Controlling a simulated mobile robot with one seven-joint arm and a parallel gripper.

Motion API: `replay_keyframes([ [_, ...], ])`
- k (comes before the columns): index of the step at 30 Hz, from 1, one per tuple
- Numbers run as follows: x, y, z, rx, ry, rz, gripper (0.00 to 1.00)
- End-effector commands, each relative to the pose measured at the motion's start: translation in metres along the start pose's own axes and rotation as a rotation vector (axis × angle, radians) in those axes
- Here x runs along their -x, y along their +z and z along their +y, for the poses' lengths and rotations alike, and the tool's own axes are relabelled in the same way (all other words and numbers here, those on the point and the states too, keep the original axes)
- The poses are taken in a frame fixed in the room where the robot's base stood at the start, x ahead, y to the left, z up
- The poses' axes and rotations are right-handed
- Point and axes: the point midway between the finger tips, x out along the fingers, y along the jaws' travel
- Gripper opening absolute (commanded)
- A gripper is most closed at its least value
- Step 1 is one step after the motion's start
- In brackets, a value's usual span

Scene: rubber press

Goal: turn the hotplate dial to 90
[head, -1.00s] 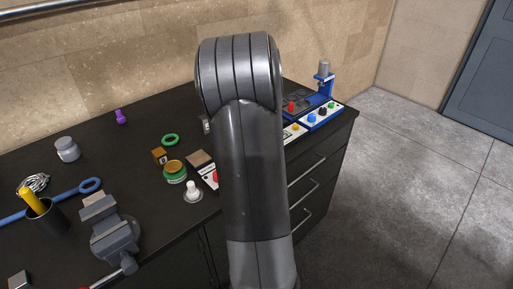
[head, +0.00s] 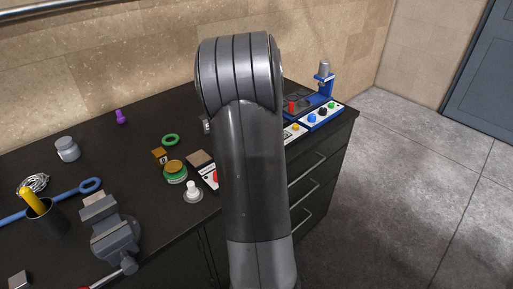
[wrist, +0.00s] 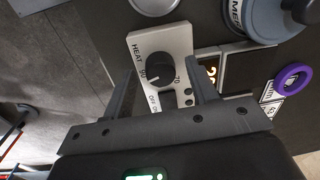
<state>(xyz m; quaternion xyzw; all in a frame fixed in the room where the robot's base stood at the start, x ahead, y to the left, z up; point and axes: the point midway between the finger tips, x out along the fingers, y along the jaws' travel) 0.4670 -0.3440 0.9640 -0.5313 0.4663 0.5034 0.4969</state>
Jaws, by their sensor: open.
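The black hotplate dial (wrist: 160,70) sits on a light panel (wrist: 181,38) marked HEAT in the wrist view. A pale pointer mark shows at its left side, near a partly readable number; 70 is printed to its right. My gripper (wrist: 159,72) is open, with one finger at the left and one at the right of the dial. I cannot tell whether either finger touches it. In the head view my arm hides the dial and my gripper.
A purple ring (wrist: 293,79) lies right of the panel. In the head view, a blue press (head: 325,82) with several buttons stands at the right bench end. A vise (head: 115,240), jars and a green ring (head: 170,140) are at the left. The rear middle bench is clear.

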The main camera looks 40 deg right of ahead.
Motion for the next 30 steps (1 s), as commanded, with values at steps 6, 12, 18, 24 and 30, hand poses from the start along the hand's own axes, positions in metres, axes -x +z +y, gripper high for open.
replay_keyframes([
  [6, 0.037, 0.000, -0.001, 0.001, -0.005, 0.003, 0.53],
  [12, 0.077, 0.000, -0.001, 0.000, -0.004, 0.003, 0.53],
  [18, 0.100, 0.000, -0.001, 0.001, -0.001, 0.001, 0.53],
  [24, 0.105, 0.000, 0.000, 0.001, -0.001, 0.001, 0.53],
  [30, 0.104, 0.000, 0.000, 0.000, -0.001, 0.001, 0.53],
])
